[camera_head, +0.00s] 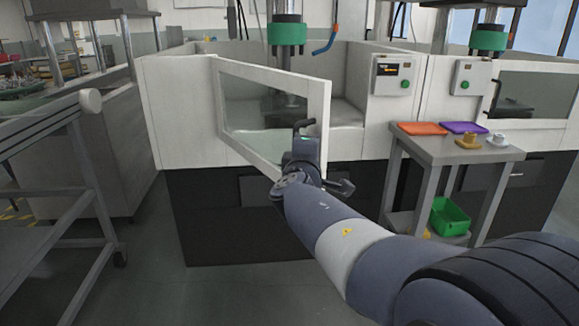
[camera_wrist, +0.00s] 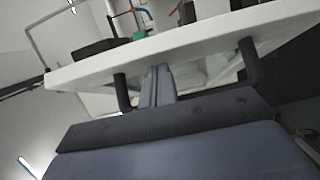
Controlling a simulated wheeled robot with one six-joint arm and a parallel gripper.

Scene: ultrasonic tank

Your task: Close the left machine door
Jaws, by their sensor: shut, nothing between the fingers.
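The left machine door (camera_head: 272,70) is a white-framed panel with a clear window. It stands partly open, hinged at its left side, with its free right edge swung out towards me. My gripper (camera_head: 305,142) is at the door's outer face near that free edge. In the wrist view the door (camera_wrist: 200,42) spans the picture, with a dark handle (camera_wrist: 250,62) whose two posts stand apart. My gripper's fingers (camera_wrist: 159,72) are shut and empty, pointing at the door between the posts. Whether they touch it cannot be told; the handle's middle is hidden.
The left machine's white housing (camera_head: 180,105) has a control panel (camera_head: 391,75) right of the opening. A grey cart (camera_head: 440,150) with orange and purple trays and a green bin stands to the right. A metal table frame (camera_head: 75,165) stands at the left. The floor before the machine is clear.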

